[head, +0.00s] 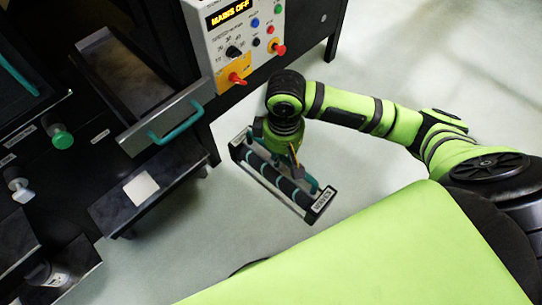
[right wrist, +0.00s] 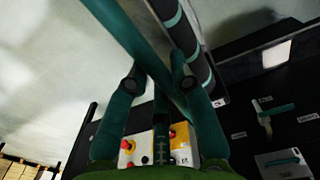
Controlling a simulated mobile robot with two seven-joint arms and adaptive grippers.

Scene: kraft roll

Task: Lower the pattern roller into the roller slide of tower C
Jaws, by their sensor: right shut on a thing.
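The pattern roller (head: 275,178) is dark with teal bands, in a black frame with a white end label that seems to read "WAVES". My right gripper (head: 287,158) is shut on its handle and holds it over the floor, tilted. In the right wrist view, the gripper (right wrist: 160,84) closes on a teal bar, with the banded roller (right wrist: 190,45) beyond. An open slide (head: 165,122) with a teal handle sticks out of the black machine, left of the roller and apart from it. I cannot read which tower this is. My left gripper is out of view.
A green knob (head: 62,140) juts out at left. The floor around the roller is clear.

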